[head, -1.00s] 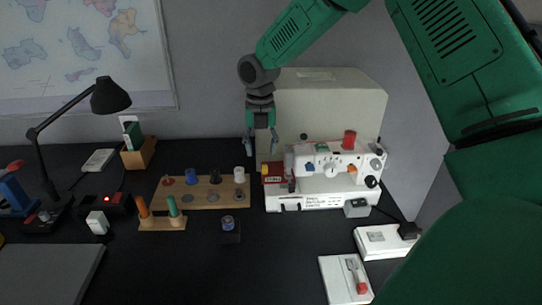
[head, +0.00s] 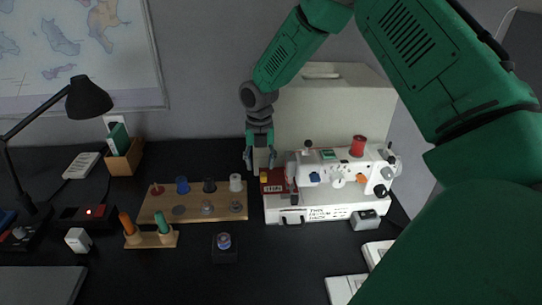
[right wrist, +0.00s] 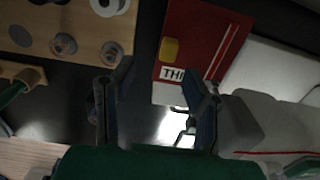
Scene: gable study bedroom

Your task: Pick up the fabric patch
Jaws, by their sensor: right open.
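No fabric patch can be made out for certain. A red flat-sided piece (head: 272,184) with a yellow spot stands at the left end of the white sewing machine (head: 335,172). In the right wrist view the red piece (right wrist: 203,38) shows a yellow square and a white label, partly cut by my finger. My right gripper (head: 261,162) is open and empty, pointing down just above and behind the red piece. In the wrist view its two fingers (right wrist: 156,88) stand apart, with dark table and a bright spot between them. My left gripper is out of view.
A wooden spool rack (head: 192,213) stands left of the machine, with a smaller wooden stand (head: 152,239) before it. A small dark block (head: 224,254) sits in front. A beige case (head: 325,110) stands behind the machine. The black table front is mostly clear.

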